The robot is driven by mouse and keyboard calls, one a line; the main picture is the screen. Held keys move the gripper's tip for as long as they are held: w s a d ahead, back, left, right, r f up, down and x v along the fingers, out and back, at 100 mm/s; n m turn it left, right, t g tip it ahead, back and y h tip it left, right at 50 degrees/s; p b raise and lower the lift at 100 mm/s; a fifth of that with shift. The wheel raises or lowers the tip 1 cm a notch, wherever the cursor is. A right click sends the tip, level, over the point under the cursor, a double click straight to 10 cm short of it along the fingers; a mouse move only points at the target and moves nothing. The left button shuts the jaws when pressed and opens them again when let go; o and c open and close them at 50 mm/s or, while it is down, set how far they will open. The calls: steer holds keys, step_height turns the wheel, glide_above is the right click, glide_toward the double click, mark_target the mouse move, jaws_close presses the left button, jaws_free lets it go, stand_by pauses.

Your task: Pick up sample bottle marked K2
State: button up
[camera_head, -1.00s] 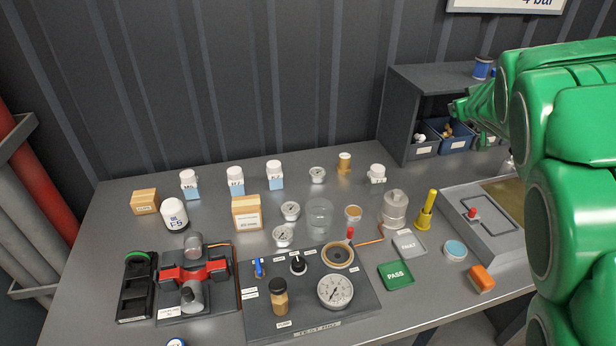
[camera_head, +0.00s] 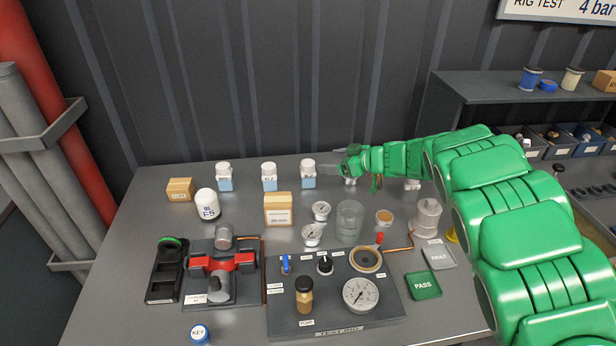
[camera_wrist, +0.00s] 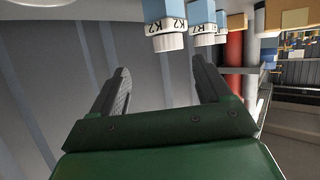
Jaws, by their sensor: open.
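Three white-capped sample bottles with blue lower parts stand in a row at the back of the bench. In the wrist view, which shows them upside down, the nearest bottle is marked K2 (camera_wrist: 167,28). It appears to be the rightmost of the row in the head view (camera_head: 308,175). My gripper (camera_head: 326,165) is at the back of the bench, just right of that bottle and pointing left towards it. In the wrist view my gripper (camera_wrist: 160,72) has its fingers apart with nothing between them; K2 shows beyond the fingertips, near the top edge.
The other two bottles (camera_head: 269,178) (camera_head: 224,178) stand left of K2; their marks are hard to read. A cardboard box (camera_head: 278,211), gauges (camera_head: 321,210) and a clear beaker (camera_head: 349,223) stand in front. The wall (camera_head: 240,80) is close behind.

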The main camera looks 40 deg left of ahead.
mark_target(312, 164)
steer(key=shift+s+a+f+n+g, duration=0.15)
steer(key=shift+s+a+f+g, duration=0.1)
steer(key=shift+s, duration=0.2)
steer(key=shift+s+a+f+n+g, duration=0.15)
steer(key=shift+s+a+f+g, duration=0.1)
steer(key=shift+s, duration=0.2)
steer(key=shift+a, duration=0.25)
steer(key=shift+x, duration=1)
steer(key=shift+w+x, duration=0.2)
steer(key=shift+x, duration=1.1)
steer(key=shift+w+x, duration=0.2)
steer(key=shift+x, duration=1.1)
steer(key=shift+a, duration=0.1)
steer(key=shift+r, duration=0.1)
steer(key=shift+c, duration=0.2)
steer(key=c, duration=1.1)
